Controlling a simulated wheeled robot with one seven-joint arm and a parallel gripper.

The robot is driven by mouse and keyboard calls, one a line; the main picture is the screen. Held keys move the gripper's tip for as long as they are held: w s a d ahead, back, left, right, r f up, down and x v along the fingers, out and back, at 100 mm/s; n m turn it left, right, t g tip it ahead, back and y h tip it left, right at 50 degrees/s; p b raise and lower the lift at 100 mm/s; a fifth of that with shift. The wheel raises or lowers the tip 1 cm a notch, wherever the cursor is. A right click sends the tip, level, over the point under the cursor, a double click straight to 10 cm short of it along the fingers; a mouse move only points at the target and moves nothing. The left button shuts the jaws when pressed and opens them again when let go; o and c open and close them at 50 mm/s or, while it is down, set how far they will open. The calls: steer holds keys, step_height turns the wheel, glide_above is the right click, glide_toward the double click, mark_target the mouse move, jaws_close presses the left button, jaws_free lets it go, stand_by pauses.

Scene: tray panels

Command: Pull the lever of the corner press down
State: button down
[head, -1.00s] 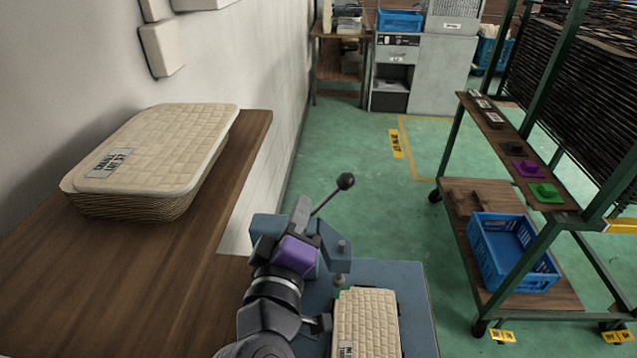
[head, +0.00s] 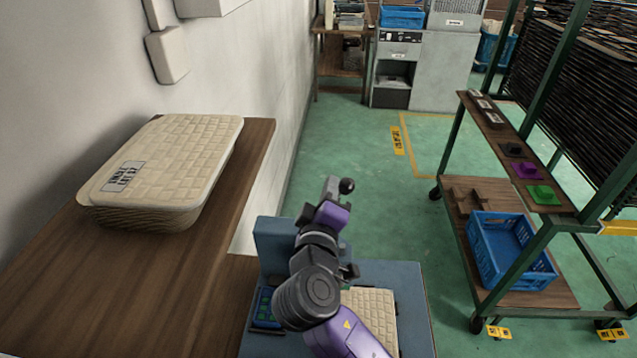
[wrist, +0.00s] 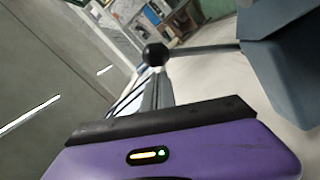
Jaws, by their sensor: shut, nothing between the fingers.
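The corner press (head: 272,243) is a blue-grey machine at the bottom middle of the head view, partly hidden by my arm. Its lever ends in a black ball knob (head: 347,185), still raised; my gripper hides most of the rod in the head view. In the wrist view the knob (wrist: 156,54) sits just at the fingertips, and the thin lever rod (wrist: 203,49) runs right to the grey press body (wrist: 285,65). My gripper (head: 333,184) is shut and empty, right beside the knob. I cannot tell whether it touches. A cream woven tray panel (head: 372,308) lies on the press bed.
A stack of cream panels (head: 170,160) with a label lies on the wooden table (head: 150,290) at left, against the wall. A green-framed rack at right holds a blue crate (head: 508,250). Green floor (head: 390,215) is free between press and rack.

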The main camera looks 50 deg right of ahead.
steer(key=shift+s+d+f, duration=0.1)
steer(key=shift+s+d, duration=0.05)
steer(key=s+d+f+m+b, duration=0.3)
steer(key=s+m+b, duration=0.1)
steer(key=b, duration=0.2)
steer(key=shift+f+b, duration=0.15)
steer(key=shift+b, duration=0.2)
stand_by(0.4)
